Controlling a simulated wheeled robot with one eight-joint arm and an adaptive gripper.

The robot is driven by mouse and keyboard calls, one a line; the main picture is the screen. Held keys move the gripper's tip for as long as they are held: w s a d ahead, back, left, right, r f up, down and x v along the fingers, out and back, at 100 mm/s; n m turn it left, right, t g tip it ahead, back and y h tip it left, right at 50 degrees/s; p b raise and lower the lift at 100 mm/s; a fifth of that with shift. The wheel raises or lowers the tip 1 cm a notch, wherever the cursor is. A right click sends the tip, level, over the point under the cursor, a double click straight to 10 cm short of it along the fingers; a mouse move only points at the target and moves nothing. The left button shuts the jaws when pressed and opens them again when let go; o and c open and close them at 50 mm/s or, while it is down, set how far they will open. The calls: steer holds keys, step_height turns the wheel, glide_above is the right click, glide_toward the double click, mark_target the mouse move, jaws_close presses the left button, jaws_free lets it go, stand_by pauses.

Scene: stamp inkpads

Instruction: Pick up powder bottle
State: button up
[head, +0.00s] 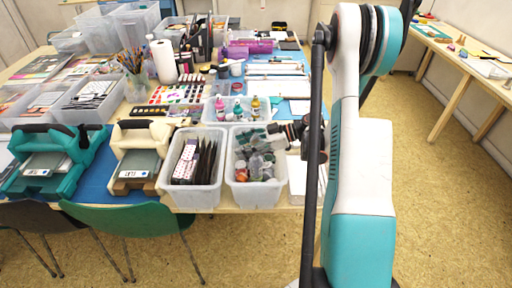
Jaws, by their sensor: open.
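A clear bin (240,184) stands at the front edge of the table. It holds several small jars and bottles (256,167), some clear, some with reddish or green contents. Behind it a shallow tray (210,115) holds several small bottles with coloured caps, among them a pink-capped one (220,108) and a teal one (237,108). I cannot tell which of these is the powder bottle. My gripper (274,131) is at the back right of the front bin, left of my arm. It is open; its fingers are small and partly lost against the bin contents.
A second clear bin (206,197) with dark packets stands directly left. Beige (140,150) and teal (60,155) machines stand further left. My arm hides the table's right side.

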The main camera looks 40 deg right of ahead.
steer(key=c, duration=1.2)
jaws_close()
steer(key=shift+r, duration=0.2)
